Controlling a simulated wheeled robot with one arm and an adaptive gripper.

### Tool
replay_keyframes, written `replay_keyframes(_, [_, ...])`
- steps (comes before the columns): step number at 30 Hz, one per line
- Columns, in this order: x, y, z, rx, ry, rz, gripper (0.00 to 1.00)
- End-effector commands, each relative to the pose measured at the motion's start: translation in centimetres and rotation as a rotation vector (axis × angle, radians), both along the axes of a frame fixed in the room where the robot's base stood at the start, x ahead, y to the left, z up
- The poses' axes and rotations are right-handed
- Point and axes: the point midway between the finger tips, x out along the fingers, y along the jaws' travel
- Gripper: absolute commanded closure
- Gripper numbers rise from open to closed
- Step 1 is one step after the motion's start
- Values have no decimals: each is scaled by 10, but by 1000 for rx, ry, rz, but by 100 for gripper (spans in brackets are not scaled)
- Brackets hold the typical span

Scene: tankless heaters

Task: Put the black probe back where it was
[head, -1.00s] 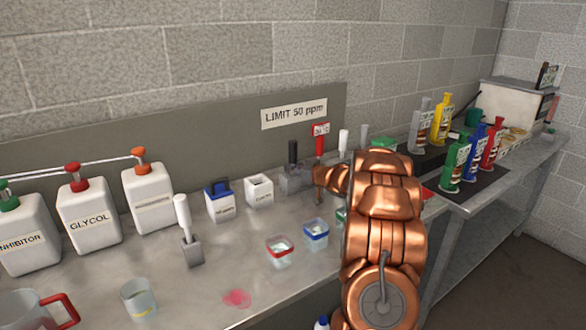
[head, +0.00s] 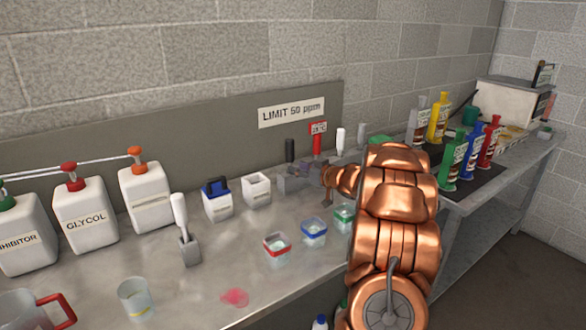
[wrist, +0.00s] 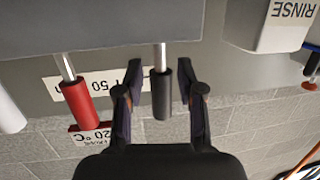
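The black probe (head: 290,150) stands upright at the back of the bench, its lower end at a grey block (head: 291,183). In the wrist view, which is upside down, its black handle (wrist: 161,97) lies between the two fingers of my gripper (wrist: 154,80), and its metal shaft meets the grey block (wrist: 110,25). My gripper is open, with a gap on each side of the handle. A red probe (head: 317,144) with a temperature tag stands just right of it and also shows in the wrist view (wrist: 78,103).
White probes (head: 340,140) and (head: 181,210) stand to either side. Red (head: 277,250), blue (head: 314,234) and green-rimmed cups (head: 343,215) sit in front. The RINSE container (wrist: 265,25) is beside the block. A pink spill (head: 234,297) marks the bench front.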

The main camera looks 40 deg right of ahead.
Motion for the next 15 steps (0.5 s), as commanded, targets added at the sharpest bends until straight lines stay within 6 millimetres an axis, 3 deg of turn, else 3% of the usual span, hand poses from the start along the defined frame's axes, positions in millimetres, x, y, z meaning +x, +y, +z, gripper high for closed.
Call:
replay_keyframes(6, [-24,-2,4,1,1,-3,62])
replay_keyframes(15, [-28,-2,5,2,1,-1,62])
